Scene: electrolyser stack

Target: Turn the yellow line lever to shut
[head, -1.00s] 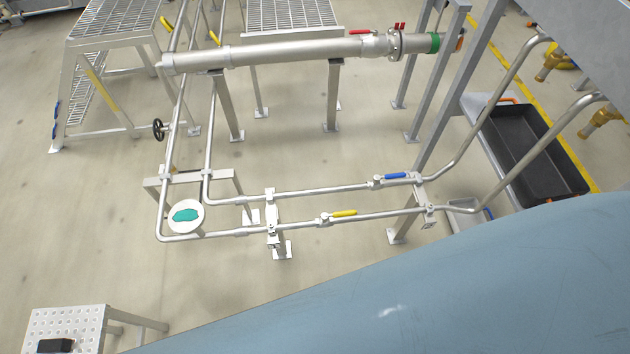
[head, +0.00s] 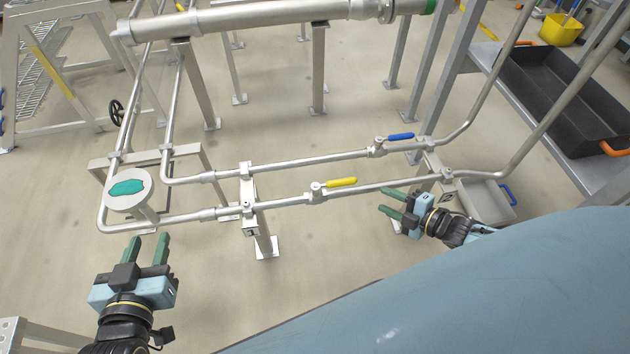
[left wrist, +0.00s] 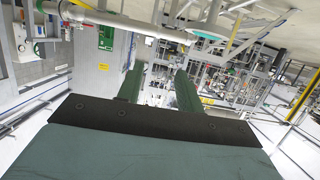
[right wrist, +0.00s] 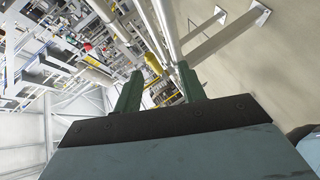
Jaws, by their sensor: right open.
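The yellow lever (head: 341,182) sits on a valve body (head: 317,190) in the nearer of two horizontal pipes in the head view. Its handle lies nearly along the pipe, pointing right. My right gripper (head: 386,203) is open and empty, to the right of the lever and a little nearer than the pipe, its fingers pointing left. In the right wrist view a yellow shape, likely the lever (right wrist: 153,64), shows just beyond and between the open fingers. My left gripper (head: 148,240) is open and empty below the round white disc at the left, fingers pointing away.
A blue lever (head: 400,137) sits on the farther parallel pipe. A bracket post (head: 248,187) carries both pipes left of the yellow lever. The white disc (head: 118,190) with a teal patch stands at the left. A black tray (head: 540,85) and a grey bin (head: 478,203) are at right.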

